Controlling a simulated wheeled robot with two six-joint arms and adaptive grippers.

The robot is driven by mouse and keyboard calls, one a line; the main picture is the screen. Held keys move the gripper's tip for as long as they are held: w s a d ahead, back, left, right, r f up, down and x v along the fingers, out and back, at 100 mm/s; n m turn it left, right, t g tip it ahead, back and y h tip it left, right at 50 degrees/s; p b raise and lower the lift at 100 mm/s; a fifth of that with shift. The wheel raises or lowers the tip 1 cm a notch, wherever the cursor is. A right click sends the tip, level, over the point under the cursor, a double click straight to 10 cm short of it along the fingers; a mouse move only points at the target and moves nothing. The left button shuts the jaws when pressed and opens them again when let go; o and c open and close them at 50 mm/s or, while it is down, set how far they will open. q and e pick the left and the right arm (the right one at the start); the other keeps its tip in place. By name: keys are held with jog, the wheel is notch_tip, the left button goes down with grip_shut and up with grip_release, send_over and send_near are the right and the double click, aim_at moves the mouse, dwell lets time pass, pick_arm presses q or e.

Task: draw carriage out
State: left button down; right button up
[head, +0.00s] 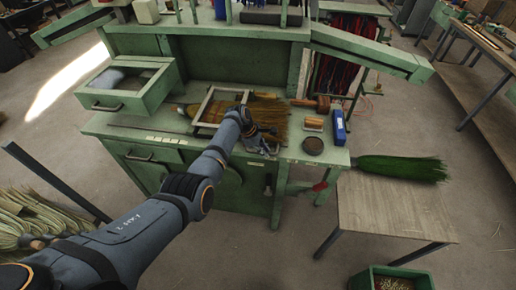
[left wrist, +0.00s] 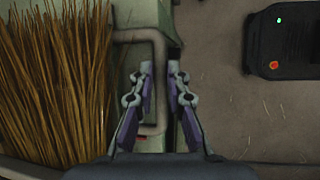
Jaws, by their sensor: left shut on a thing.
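The carriage (head: 205,107) shows in the head view as a pale rectangular frame on the green bench. It lies across a straw broom head (head: 268,112). My left gripper (head: 264,140) is at the bench's front edge, near the frame's front right corner. In the left wrist view, my left gripper (left wrist: 159,85) is shut on a pale, rounded bar (left wrist: 154,38), which looks like part of the carriage. The broom's bristles (left wrist: 50,85) stand close on the left there. The exact grip is partly hidden by the fingers. My right gripper is not in view.
An open green drawer (head: 110,100) stands left on the bench. A blue box (head: 339,127), a dark round tin (head: 313,146) and a wooden spool (head: 318,103) lie right. A green broom (head: 400,168) sticks out over a low table (head: 395,210).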

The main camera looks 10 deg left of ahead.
pick_arm(q)
jog(key=shift+d, duration=1.15)
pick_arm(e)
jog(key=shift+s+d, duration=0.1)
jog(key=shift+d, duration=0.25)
pick_arm(q)
jog(key=c, duration=1.6)
grip_release()
jog(key=shift+o, duration=1.3)
jog(key=shift+d, duration=0.15)
